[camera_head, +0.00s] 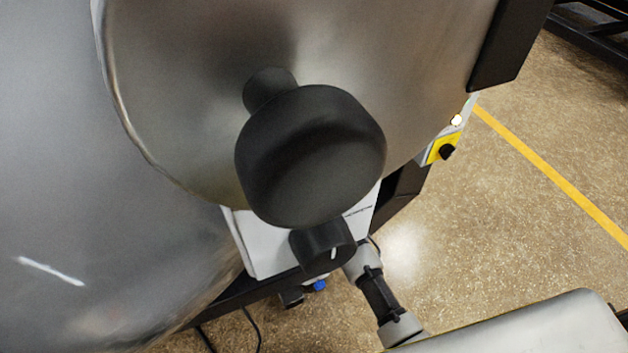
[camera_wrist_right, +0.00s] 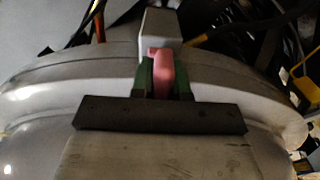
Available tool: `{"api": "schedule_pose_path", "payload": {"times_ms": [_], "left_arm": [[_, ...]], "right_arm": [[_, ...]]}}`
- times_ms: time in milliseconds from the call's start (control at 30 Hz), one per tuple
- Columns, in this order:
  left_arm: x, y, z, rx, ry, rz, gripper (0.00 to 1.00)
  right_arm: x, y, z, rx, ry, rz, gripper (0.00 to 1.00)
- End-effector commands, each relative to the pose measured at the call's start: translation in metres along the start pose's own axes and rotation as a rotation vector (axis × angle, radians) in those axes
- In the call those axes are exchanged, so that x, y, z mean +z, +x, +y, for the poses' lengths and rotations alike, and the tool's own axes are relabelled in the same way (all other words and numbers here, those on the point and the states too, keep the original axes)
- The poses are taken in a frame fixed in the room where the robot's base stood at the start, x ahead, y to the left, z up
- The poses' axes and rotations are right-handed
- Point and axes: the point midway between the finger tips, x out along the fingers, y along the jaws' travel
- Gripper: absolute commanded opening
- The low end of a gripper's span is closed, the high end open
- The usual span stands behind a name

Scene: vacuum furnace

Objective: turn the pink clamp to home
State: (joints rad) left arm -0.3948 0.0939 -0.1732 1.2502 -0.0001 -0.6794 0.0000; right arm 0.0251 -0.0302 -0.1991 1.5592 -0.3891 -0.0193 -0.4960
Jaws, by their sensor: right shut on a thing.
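The pink clamp (camera_wrist_right: 163,66) shows in the right wrist view, at the rim of the rounded grey metal vessel (camera_wrist_right: 60,85). A pale grey block (camera_wrist_right: 160,28) stands just behind the clamp. My right gripper (camera_wrist_right: 163,82) has green fingers on both sides of the clamp and is shut on it. The clamp's lower end is hidden between the fingers and behind the dark gripper bar. The clamp does not show in the head view. Neither gripper is seen there.
In the head view a large black knob (camera_head: 310,155) sticks out from the metal door (camera_head: 190,70). Below it is a white panel with a small black dial (camera_head: 323,246). A yellow switch box (camera_head: 443,149) is at the right. Speckled floor with a yellow line (camera_head: 550,170) lies open beyond.

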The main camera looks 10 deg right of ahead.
Motion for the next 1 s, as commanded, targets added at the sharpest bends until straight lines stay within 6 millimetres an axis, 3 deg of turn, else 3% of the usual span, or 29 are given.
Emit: {"api": "schedule_pose_path", "payload": {"times_ms": [267, 300, 433, 767, 900, 1000], "left_arm": [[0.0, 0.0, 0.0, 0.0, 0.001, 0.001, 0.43], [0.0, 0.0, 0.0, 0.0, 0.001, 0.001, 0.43], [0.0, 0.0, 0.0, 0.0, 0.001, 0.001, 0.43], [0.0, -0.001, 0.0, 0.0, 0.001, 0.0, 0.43], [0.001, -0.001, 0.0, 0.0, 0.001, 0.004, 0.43], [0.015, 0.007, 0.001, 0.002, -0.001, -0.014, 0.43]], "right_arm": [[0.001, -0.001, -0.002, -0.003, 0.009, -0.003, 0.0], [0.001, -0.001, -0.002, -0.003, 0.008, -0.003, 0.2], [0.001, -0.001, -0.002, -0.003, 0.006, -0.002, 0.4], [0.0, -0.003, -0.001, -0.002, 0.004, -0.001, 0.4], [0.0, -0.021, -0.001, -0.003, 0.004, -0.003, 0.4], [0.001, -0.041, -0.001, -0.004, 0.005, -0.004, 0.4]]}}
